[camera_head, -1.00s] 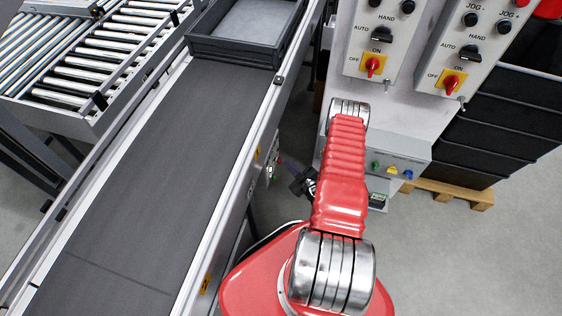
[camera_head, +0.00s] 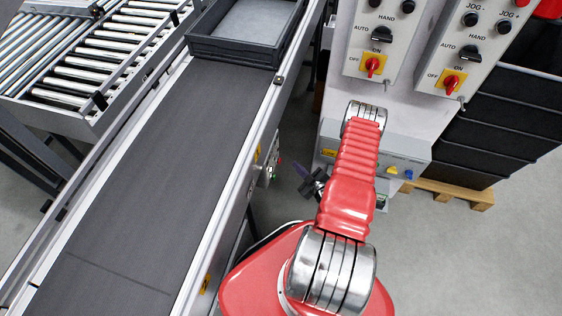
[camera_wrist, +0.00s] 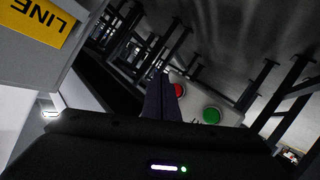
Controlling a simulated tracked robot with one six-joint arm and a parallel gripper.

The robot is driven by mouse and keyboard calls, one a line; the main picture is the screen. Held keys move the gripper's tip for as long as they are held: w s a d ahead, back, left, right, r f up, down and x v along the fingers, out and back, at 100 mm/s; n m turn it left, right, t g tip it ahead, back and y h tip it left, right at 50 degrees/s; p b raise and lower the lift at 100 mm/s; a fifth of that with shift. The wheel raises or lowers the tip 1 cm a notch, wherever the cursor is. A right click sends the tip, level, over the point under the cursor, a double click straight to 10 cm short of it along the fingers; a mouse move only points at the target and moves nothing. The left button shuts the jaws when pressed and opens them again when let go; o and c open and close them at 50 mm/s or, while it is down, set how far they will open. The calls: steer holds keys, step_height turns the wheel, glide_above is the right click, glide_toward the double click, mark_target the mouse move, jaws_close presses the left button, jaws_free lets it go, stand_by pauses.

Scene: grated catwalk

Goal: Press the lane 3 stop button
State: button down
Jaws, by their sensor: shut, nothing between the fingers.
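A small grey button box (camera_head: 267,172) is on the side of the conveyor in the head view, with a red button (camera_head: 279,160) and a green button (camera_head: 272,172). In the wrist view the red button (camera_wrist: 179,90) shows just right of my fingers, with the green button (camera_wrist: 211,116) further right. No lane number is readable on this box. My gripper (camera_head: 300,168) is shut and empty, to the right of the box in the head view and apart from it. Its dark fingers (camera_wrist: 162,84) partly cover the box in the wrist view.
The conveyor belt (camera_head: 150,170) carries a grey tray (camera_head: 244,30). A light-grey cabinet with a button box (camera_head: 405,152) and two switch panels stands at the right. A yellow LINE label (camera_wrist: 36,24) is near in the wrist view. Open floor lies at the lower right.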

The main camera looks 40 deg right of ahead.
steer(key=shift+s+d, duration=0.55)
steer(key=shift+s, duration=0.2)
stand_by(0.4)
